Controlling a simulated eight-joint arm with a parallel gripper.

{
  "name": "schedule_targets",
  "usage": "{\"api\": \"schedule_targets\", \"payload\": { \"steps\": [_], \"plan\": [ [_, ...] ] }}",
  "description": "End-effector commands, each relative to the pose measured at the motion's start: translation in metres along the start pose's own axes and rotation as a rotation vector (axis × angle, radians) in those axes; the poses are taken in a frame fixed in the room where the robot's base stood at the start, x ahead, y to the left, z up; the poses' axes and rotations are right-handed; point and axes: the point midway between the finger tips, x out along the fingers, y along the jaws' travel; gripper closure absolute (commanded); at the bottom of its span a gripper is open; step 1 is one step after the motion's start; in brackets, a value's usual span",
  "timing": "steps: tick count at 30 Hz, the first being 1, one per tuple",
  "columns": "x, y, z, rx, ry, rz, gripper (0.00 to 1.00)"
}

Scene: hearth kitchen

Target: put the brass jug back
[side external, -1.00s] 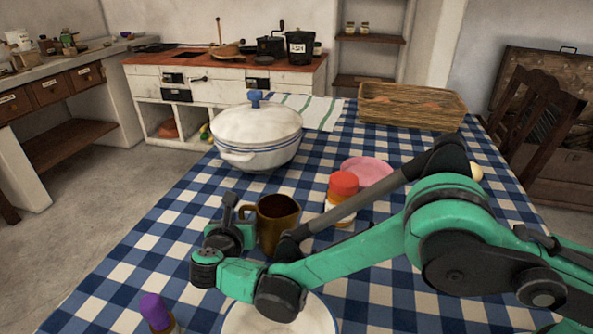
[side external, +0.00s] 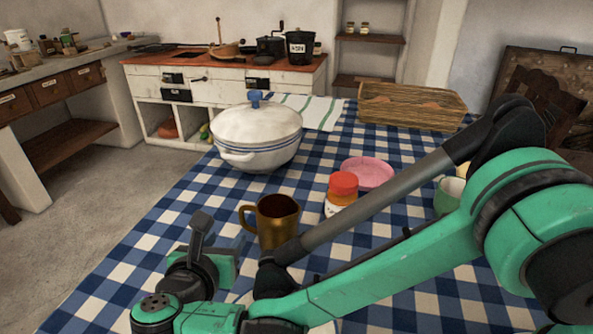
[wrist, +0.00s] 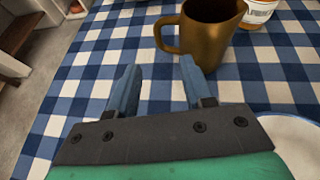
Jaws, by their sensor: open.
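The brass jug (side external: 277,222) stands upright on the blue-and-white checked tablecloth, its handle towards the left. In the wrist view the jug (wrist: 210,35) is just beyond my gripper, with its handle at its left side. My gripper (wrist: 158,82) is open, its two blue-grey fingers apart with only tablecloth between them. The fingers are short of the jug and appear clear of it. In the side view my arm crosses the front right and hides the cloth's near part.
A red-lidded jar (side external: 342,190) stands right of the jug, with a pink plate (side external: 368,172) behind. A white lidded pot (side external: 257,135) and a wicker tray (side external: 410,106) are farther back. A green cup (side external: 449,194) is at right. A white plate (wrist: 298,140) lies near my gripper.

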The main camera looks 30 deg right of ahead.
Motion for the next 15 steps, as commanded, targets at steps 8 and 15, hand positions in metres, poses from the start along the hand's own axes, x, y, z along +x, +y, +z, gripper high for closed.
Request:
{"api": "schedule_targets", "payload": {
  "steps": [8,15],
  "plan": [
    [0.041,-0.057,0.062,0.491,0.244,-0.094,0.55],
    [0.057,-0.147,0.097,1.184,0.472,-0.273,0.55]
  ]
}}
